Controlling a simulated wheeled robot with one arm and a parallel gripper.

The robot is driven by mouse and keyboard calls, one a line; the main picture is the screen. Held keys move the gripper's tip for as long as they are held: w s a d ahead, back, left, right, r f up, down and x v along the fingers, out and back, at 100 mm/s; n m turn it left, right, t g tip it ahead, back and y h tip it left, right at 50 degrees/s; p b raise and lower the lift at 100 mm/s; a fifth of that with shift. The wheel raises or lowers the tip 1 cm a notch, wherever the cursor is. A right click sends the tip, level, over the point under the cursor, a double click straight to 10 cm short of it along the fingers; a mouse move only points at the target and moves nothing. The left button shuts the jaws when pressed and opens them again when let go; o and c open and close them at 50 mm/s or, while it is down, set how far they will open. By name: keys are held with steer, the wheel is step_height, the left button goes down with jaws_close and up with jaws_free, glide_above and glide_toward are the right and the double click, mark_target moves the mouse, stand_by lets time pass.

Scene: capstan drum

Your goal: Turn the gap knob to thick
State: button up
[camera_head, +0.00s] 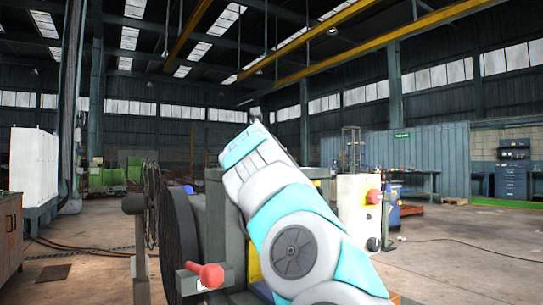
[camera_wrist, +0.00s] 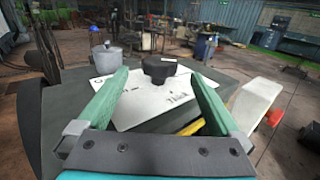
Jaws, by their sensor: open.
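The gap knob (camera_wrist: 160,68) is a black, lobed knob in the wrist view, on a white label plate (camera_wrist: 148,108) on top of a dark grey machine. The word "Thick" (camera_wrist: 178,97) is printed on the plate at the near right of the knob; other lettering at the left is too small to read surely. My gripper (camera_wrist: 158,78) is open, with one green finger at each side of the picture and the knob beyond and between the tips. I cannot tell whether either finger touches it. In the head view my arm hides the knob and the gripper.
A grey lidded cylinder (camera_wrist: 107,58) stands left of the knob on the machine top. A white box with a red button (camera_head: 373,197) stands at the right. A red-knobbed lever (camera_head: 210,275) sticks out at the machine's front, beside a dark drum (camera_head: 178,235).

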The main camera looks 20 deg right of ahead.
steer(key=p+x, duration=0.3)
steer(key=x, duration=0.3)
steer(key=shift+r, duration=0.15)
steer(key=shift+p+x, duration=0.55)
steer(key=shift+x, duration=0.25)
steer(key=c, duration=1.4)
